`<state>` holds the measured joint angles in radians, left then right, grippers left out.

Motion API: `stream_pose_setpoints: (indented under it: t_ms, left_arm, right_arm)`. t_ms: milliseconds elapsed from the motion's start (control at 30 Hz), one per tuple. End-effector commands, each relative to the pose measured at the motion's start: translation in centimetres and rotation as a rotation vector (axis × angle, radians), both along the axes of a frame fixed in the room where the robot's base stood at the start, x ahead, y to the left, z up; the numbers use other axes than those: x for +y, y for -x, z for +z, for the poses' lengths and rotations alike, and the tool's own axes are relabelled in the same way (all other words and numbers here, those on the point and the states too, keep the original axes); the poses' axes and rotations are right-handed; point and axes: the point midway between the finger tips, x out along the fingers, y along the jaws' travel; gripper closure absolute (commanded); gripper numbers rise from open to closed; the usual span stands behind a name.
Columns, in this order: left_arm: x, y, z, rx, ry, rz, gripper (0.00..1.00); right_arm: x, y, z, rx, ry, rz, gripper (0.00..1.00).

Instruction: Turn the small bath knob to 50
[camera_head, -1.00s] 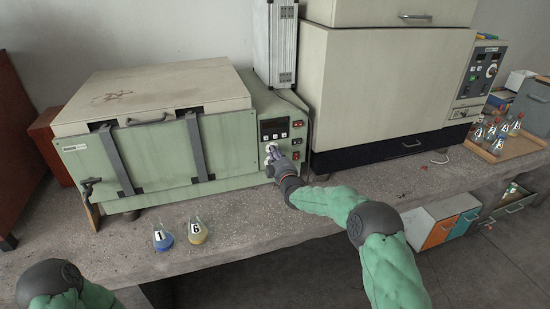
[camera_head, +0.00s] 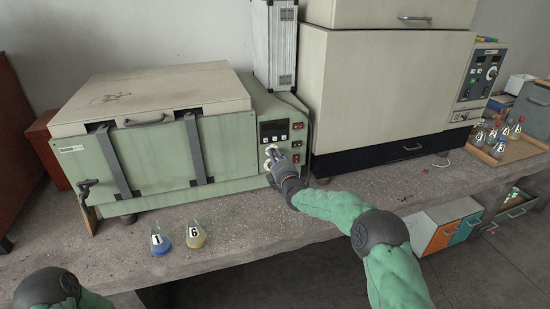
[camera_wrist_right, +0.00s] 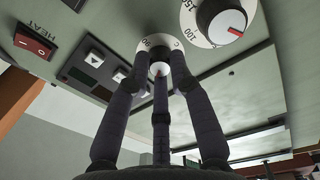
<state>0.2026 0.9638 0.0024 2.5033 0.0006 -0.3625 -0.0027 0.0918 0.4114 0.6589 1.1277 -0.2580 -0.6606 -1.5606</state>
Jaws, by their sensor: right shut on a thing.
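The green bath (camera_head: 155,158) stands at the left of the bench, with its control panel (camera_head: 298,125) at its right end. My right gripper (camera_head: 272,155) is at the lower part of this panel. In the right wrist view its fingers (camera_wrist_right: 158,72) are closed around the small knob (camera_wrist_right: 160,69), which sits on a white dial (camera_wrist_right: 147,43) marked 90 and C. The fingers cover much of the dial, so I cannot read the knob's setting. A larger knob (camera_wrist_right: 224,20) with a red pointer is beside it, apart from the fingers. My left gripper is out of view.
A blue flask (camera_head: 160,243) and a yellowish flask (camera_head: 196,238) stand at the bench front, left of my right arm. A big oven (camera_head: 385,90) is to the right. A wooden tray (camera_head: 520,151) holds several flasks at far right.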

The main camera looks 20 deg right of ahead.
Motion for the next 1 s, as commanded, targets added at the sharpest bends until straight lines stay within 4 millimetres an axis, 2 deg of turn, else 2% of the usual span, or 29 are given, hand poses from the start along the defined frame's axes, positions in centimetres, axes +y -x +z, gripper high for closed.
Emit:
stream_pose_setpoints:
  t_ms: [367, 400, 467, 833, 1000]
  left_arm:
    - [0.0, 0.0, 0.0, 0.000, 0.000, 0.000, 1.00]
    - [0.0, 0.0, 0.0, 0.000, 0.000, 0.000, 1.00]
    - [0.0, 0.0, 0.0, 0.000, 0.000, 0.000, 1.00]
    - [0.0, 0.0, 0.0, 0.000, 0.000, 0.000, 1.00]
    - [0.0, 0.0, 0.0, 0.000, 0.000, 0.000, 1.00]
  right_arm:
    - [0.1, 0.0, -0.1, 0.003, 0.004, 0.001, 1.00]
    - [0.1, 0.0, -0.1, 0.003, 0.004, 0.001, 0.72]
    - [0.1, 0.0, -0.1, 0.003, 0.004, 0.001, 0.55]
    - [0.0, 0.1, 0.0, 0.001, 0.003, 0.000, 0.54]
    - [-0.1, 1.2, 0.0, 0.002, 0.004, 0.000, 0.54]
